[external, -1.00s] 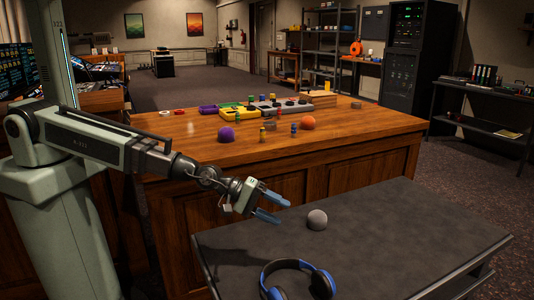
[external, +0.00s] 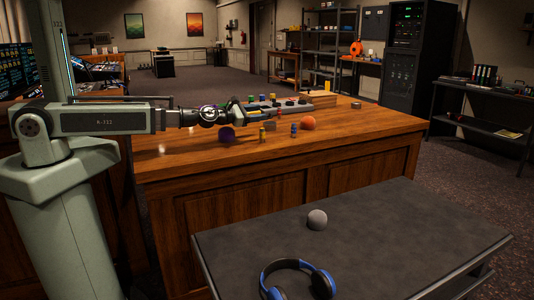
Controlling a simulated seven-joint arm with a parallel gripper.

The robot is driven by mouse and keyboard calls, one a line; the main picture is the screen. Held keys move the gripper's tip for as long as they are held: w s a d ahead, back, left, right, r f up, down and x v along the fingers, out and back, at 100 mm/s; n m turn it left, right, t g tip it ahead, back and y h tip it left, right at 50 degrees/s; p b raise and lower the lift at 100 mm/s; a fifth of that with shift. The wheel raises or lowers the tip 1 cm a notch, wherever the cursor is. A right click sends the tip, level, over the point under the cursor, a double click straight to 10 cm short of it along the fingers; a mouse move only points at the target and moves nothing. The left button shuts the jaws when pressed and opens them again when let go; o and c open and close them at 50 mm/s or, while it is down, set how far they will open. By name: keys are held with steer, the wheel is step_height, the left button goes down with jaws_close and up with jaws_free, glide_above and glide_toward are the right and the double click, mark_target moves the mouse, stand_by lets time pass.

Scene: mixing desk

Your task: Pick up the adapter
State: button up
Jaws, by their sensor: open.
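My gripper (external: 268,111) is open in the external view, level above the left-middle of the wooden desk (external: 360,140), with its fingers pointing right. Nothing shows between the fingers. I cannot tell which of the small items on the desk is the adapter. A small grey block (external: 270,126) lies just below and beyond the fingers. A small brownish block (external: 356,105) lies farther right on the desk.
A purple ball (external: 227,134) is below my gripper. An orange ball (external: 307,123), a small yellow piece (external: 262,135) and a blue piece (external: 294,130) stand nearby. A grey button panel (external: 292,104) lies behind. The front dark table holds a grey ball (external: 317,220) and headphones (external: 322,283).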

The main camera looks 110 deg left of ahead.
steer(key=s+a+r+n+g+y, duration=0.1)
steer(key=s+a+n+g+y, duration=0.1)
steer(key=s+a+n, duration=0.55)
steer(key=s+a+r+n+g+y, duration=0.1)
steer(key=s+a+n+g+y, duration=0.2)
steer(key=s, duration=0.8)
steer(key=shift+m+h, duration=0.7)
steer(key=shift+m, duration=0.05)
steer(key=f, duration=0.7)
steer(key=shift+w+a+f, duration=0.2)
steer(key=shift+a+f, duration=0.1)
steer(key=shift+w+a+f, duration=0.1)
steer(key=shift+a, duration=0.15)
steer(key=shift+x, duration=3.5)
steer(key=shift+c, duration=0.4)
jaws_close()
